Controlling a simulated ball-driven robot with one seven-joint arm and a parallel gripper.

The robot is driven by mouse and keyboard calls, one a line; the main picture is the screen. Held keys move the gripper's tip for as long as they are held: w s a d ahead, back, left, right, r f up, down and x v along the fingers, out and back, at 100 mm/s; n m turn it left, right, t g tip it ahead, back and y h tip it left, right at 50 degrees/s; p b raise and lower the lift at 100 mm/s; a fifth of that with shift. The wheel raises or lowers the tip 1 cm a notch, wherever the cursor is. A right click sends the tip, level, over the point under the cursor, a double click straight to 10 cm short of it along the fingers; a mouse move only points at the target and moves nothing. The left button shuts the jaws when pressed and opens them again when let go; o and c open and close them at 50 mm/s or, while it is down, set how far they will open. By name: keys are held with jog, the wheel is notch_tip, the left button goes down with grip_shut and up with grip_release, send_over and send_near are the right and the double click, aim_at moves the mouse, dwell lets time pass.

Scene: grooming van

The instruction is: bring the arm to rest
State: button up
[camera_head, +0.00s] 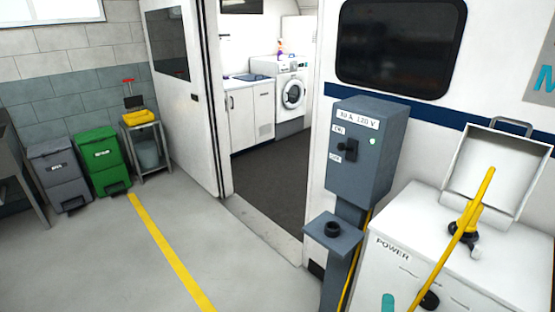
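My gripper and arm do not show in the head view, so I cannot see how they are posed or what they hold. A grey power pedestal (368,165) labelled "30 A 120 V" stands right of the doorway, with a black switch lever (349,148) and a small pale green light. A white box marked POWER (400,272) stands at the lower right with its lid (500,160) raised. A yellow plug or cable piece (467,215) stands at a black fitting on the box; I cannot tell whether it is fully seated.
The van doorway (262,215) is open, with a washing machine (291,93) and white cabinets inside. A grey bin (60,172), a green bin (103,160) and a small stand with a yellow tray (138,117) line the left wall. The floor (95,265) is clear around a yellow line.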

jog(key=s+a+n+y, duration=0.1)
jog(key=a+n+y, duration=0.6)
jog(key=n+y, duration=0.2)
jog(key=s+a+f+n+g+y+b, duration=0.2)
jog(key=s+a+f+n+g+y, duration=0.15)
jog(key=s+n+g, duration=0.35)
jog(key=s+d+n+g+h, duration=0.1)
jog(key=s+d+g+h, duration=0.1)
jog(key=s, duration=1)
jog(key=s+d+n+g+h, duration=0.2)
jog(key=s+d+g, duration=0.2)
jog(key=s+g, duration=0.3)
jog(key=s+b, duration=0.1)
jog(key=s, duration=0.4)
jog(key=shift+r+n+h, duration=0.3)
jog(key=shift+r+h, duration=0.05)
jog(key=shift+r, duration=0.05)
